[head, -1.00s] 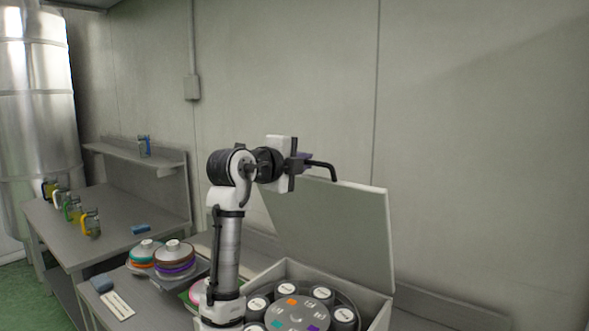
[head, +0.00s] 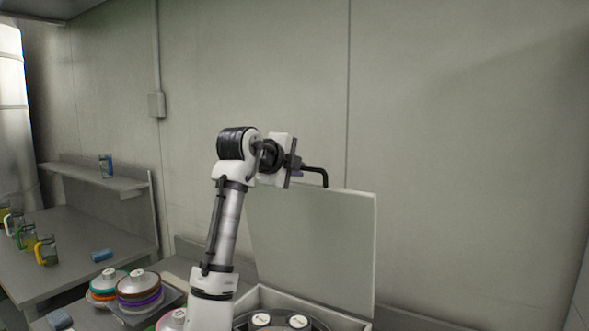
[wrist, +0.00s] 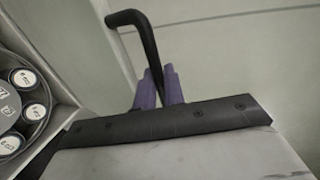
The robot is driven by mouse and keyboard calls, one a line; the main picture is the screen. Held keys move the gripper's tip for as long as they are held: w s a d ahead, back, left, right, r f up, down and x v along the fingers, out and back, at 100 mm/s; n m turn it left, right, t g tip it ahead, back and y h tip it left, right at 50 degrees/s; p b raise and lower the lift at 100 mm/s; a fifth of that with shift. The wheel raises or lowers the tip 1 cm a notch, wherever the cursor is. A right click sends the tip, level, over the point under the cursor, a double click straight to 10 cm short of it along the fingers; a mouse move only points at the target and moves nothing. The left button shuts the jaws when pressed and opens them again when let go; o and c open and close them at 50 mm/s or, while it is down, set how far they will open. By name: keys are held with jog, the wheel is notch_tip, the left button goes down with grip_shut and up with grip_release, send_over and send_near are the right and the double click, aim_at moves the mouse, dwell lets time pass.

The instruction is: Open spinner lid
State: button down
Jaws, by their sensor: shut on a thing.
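The spinner's pale grey lid (head: 318,255) stands raised, close to upright, at the back of the spinner box. Its black bent handle (head: 320,171) sticks up at the lid's top edge. My gripper (head: 299,163) is at that handle. In the wrist view, the purple fingers of my gripper (wrist: 158,88) are shut on the handle (wrist: 147,45), with its bar between them. The open spinner (head: 285,323) shows at the bottom of the head view, cut off by the frame. White-capped bottles (wrist: 26,78) sit in it in the wrist view.
Stacked rotors with coloured rings (head: 138,291) stand left of my arm. A side table (head: 75,255) holds coloured-handled jars (head: 46,252) and a blue block (head: 102,255). A wall shelf (head: 100,180) is above it. The plain wall is close behind the lid.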

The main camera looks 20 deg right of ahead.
jog(key=c, duration=1.6)
grip_release()
jog(key=shift+d+f, duration=0.1)
jog(key=shift+o, duration=0.2)
